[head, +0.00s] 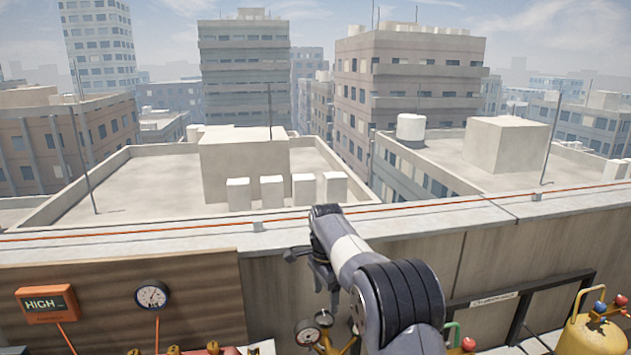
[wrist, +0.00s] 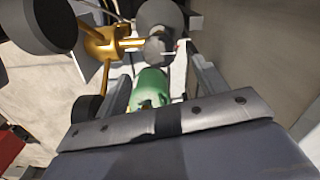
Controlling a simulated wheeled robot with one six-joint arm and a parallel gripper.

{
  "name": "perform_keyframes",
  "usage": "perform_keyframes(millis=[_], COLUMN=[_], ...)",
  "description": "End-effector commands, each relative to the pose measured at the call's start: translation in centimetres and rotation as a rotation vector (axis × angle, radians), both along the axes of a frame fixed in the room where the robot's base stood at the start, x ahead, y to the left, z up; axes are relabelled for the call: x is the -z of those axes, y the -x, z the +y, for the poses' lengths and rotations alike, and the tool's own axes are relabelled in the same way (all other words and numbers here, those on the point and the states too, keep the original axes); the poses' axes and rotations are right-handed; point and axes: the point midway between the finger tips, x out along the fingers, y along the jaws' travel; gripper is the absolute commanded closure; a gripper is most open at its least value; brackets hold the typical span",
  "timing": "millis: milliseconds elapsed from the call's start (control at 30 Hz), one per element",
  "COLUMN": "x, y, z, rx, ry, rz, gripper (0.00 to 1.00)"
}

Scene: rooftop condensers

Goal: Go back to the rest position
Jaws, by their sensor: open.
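My gripper (head: 322,278) hangs at the end of my arm in front of the parapet wall in the head view, with its fingers pointing down. In the wrist view, the two grey fingers of my gripper (wrist: 163,80) stand apart. A green rounded part (wrist: 150,88) shows between them; I cannot tell how far beyond the fingers it is, and nothing is visibly clamped. Brass fittings (wrist: 103,42) with dark round parts lie past the fingertips. In the head view, a dial gauge (head: 307,333) on brass fittings is just below my gripper.
A wooden board (head: 200,275) at left carries an orange box reading HIGH (head: 47,303) and a round gauge (head: 152,294). A yellow tank (head: 592,335) with blue and red knobs stands at right, near a dark frame (head: 525,305). The parapet (head: 420,222) runs behind.

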Motion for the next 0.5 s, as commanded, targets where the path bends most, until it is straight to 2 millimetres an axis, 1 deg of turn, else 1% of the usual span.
perform_keyframes(millis=[33,300,333,500], x=[0.9,6.3,6.6,6.5], y=[0.1,0.1,0.1,0.0], z=[0.0,0.0,0.0,0.0], rx=[0.000,-0.001,-0.011,-0.154], ry=[0.001,0.001,0.001,-0.001], rz=[0.004,0.005,0.003,-0.001], gripper=[0.33,0.33,0.33,0.33])
